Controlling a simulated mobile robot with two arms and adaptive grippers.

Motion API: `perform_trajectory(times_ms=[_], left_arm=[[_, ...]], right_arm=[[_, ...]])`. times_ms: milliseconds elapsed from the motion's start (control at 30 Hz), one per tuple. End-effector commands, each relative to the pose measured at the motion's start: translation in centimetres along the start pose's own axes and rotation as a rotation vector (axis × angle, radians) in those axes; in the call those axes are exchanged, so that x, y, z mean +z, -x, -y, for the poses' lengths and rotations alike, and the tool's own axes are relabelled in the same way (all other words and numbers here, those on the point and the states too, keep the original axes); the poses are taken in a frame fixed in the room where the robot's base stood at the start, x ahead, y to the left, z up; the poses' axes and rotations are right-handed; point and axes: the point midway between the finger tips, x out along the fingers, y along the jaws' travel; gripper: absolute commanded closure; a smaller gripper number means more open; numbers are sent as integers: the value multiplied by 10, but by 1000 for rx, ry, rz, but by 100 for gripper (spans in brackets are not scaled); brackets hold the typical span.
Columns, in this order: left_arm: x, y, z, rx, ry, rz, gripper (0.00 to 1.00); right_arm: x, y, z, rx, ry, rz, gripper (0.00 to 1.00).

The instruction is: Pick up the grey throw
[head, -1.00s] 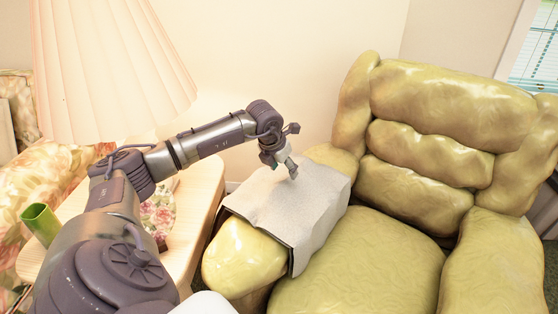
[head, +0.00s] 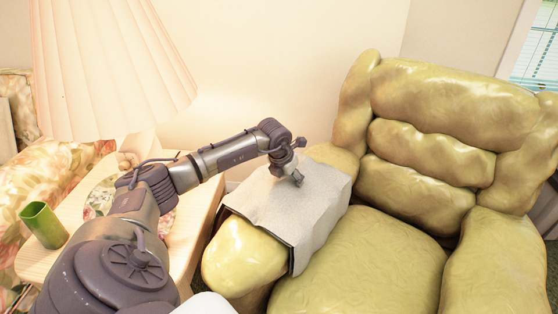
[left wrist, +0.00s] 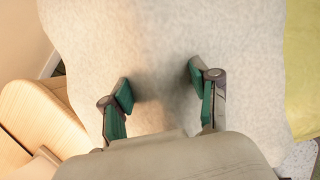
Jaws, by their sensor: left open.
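The grey throw (head: 285,205) lies draped over the left armrest of the yellow-green armchair (head: 355,265), hanging down on its inner side. In the left wrist view the throw (left wrist: 180,40) fills most of the picture. My left gripper (head: 299,178) is at the upper middle part of the throw, pointing down at it. In the left wrist view its two green-padded fingers (left wrist: 158,88) are spread apart with only the throw's surface beyond them. I cannot tell whether the fingertips touch the cloth. My right gripper is not in view.
A wooden side table (head: 190,240) stands left of the armchair, under my left arm. It bears a lamp with a pleated shade (head: 110,70), a green cup (head: 43,224) and a floral plate (head: 100,196). A wall rises behind the armrest.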

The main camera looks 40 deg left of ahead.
Motion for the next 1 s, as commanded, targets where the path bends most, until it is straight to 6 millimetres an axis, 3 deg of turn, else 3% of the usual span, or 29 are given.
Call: perform_trajectory(times_ms=[867,1000], left_arm=[[-2,-4,0,0,0,-1,40],[-2,-4,0,0,0,-1,60]], right_arm=[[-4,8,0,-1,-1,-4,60],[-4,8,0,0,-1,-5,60]])
